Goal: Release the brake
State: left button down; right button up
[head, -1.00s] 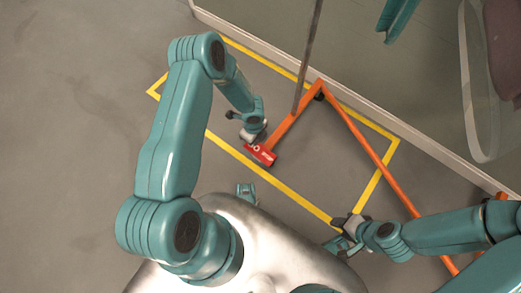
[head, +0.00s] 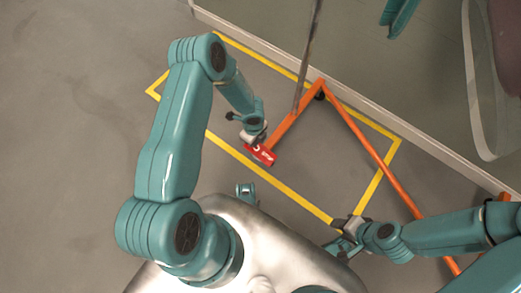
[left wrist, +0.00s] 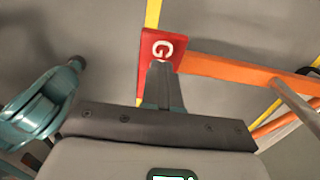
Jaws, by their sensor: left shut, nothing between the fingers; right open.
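A red pedal (head: 266,157) with white lettering sits at the near end of the orange rail frame (head: 290,122). In the left wrist view the red pedal (left wrist: 150,52) shows a white letter on its face. My left gripper (head: 257,142) is shut and empty, at the pedal's upper left edge in the head view. In the left wrist view its closed fingertips (left wrist: 162,68) overlap the lower part of the pedal; whether they touch it I cannot tell. My right gripper (head: 345,230) is open and empty near the yellow line's lower corner, away from the pedal.
Yellow floor tape (head: 280,186) outlines a box around part of the orange frame. A grey upright pole (head: 307,62) rises from the frame. A wall with a pale skirting (head: 440,160) runs along the right. Grey floor on the left is clear.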

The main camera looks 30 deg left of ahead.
pick_arm(q)
jog(key=shift+f+b, duration=1.25)
jog(key=shift+f, duration=0.05)
dwell(0.4)
jog(key=shift+r, duration=0.1)
jog(key=shift+r+p, duration=2.5)
jog(key=shift+r, duration=1.05)
jog(key=shift+f, duration=0.1)
